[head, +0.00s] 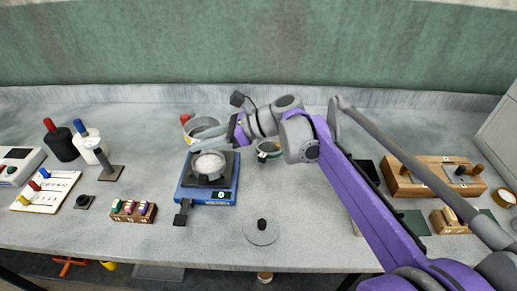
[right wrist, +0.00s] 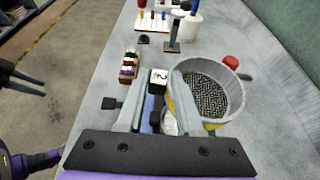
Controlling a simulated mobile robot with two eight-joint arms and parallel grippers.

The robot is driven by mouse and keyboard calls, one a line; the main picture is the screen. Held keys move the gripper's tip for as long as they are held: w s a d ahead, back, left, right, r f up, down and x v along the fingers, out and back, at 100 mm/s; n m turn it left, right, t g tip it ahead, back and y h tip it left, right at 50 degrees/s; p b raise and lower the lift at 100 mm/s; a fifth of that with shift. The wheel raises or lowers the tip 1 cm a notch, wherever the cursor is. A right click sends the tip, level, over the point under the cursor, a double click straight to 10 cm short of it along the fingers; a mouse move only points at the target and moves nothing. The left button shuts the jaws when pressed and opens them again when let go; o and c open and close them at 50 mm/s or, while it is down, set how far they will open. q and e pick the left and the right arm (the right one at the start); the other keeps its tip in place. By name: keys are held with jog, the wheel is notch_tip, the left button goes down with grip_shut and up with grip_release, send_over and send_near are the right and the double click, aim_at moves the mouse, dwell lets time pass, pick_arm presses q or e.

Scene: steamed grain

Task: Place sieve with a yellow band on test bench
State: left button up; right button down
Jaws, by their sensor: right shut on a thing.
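The sieve with a yellow band (head: 203,128) is a grey ring held in the air above and behind the blue device. In the right wrist view the sieve (right wrist: 238,92) shows its dark mesh and a yellow strip on its near side. My right gripper (head: 232,130) is shut on its wall; the fingers (right wrist: 166,85) also show in the wrist view. The test bench (head: 320,225) is a long grey surface below. Dark prongs at the wrist view's left edge look like my left gripper (right wrist: 22,78), its opening unclear.
A blue device (head: 222,196) with a dish of pale grain (head: 209,164) stands under the sieve. A second ring with a dark inside (head: 269,150) is to its right. A round disc with a black knob (head: 261,230) lies in front. A wooden rack (head: 133,210) stands left; the front middle is mostly clear.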

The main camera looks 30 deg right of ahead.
jog(key=s+d+f+m+t+h+p, duration=0.15)
jog(key=d+m+h, duration=0.25)
jog(key=d, duration=0.6)
jog(key=d+f+m+t+h, duration=0.2)
jog(key=d+f+m+h, duration=0.15)
jog(key=d, duration=0.65)
jog(key=s+d+f+m+t+h, duration=0.15)
jog(key=d+m+h, duration=0.35)
jog(key=d, duration=0.5)
jog(key=f, duration=0.5)
jog(key=shift+w+f+b, duration=0.25)
jog(key=shift+f+b, duration=0.05)
jog(key=shift+b, duration=0.05)
jog(key=shift+f+b, duration=0.35)
jog(key=shift+f, duration=2)
jog(key=c, duration=0.6)
grip_release()
jog(key=shift+o, duration=0.2)
jog(key=p+v, duration=0.1)
jog(key=v, duration=1.1)
